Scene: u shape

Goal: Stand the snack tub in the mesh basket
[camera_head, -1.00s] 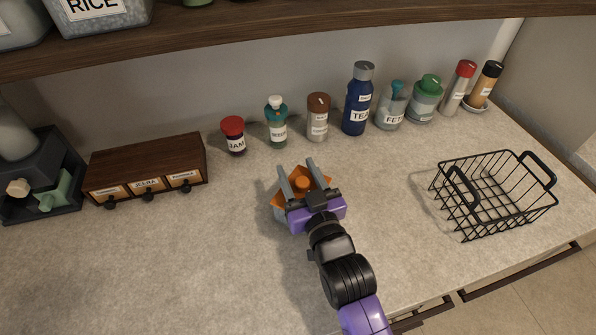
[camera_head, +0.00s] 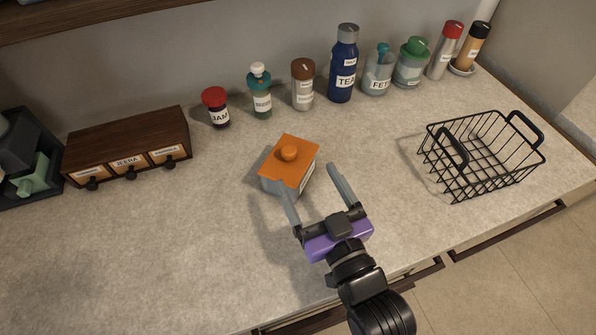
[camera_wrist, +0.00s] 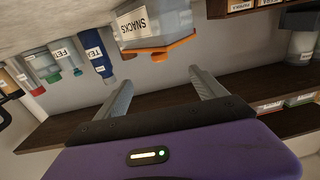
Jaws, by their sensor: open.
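The snack tub (camera_head: 288,168) stands upright on the counter, with a square orange knobbed lid and a pale body. In the wrist view the tub (camera_wrist: 150,28) appears upside down, its SNACKS label showing. My gripper (camera_head: 312,192) is open and empty, on the near right side of the tub. Its left finger looks close to the tub's near side; I cannot tell whether they touch. The black wire mesh basket (camera_head: 466,186) stands at the right of the counter, and no contents show in it.
A row of jars and bottles runs along the wall, including the jam jar (camera_head: 216,108) and blue tea bottle (camera_head: 344,64). A wooden drawer box (camera_head: 128,143) stands left, beside a dark rack (camera_head: 22,160). The counter (camera_head: 390,170) between tub and basket is clear.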

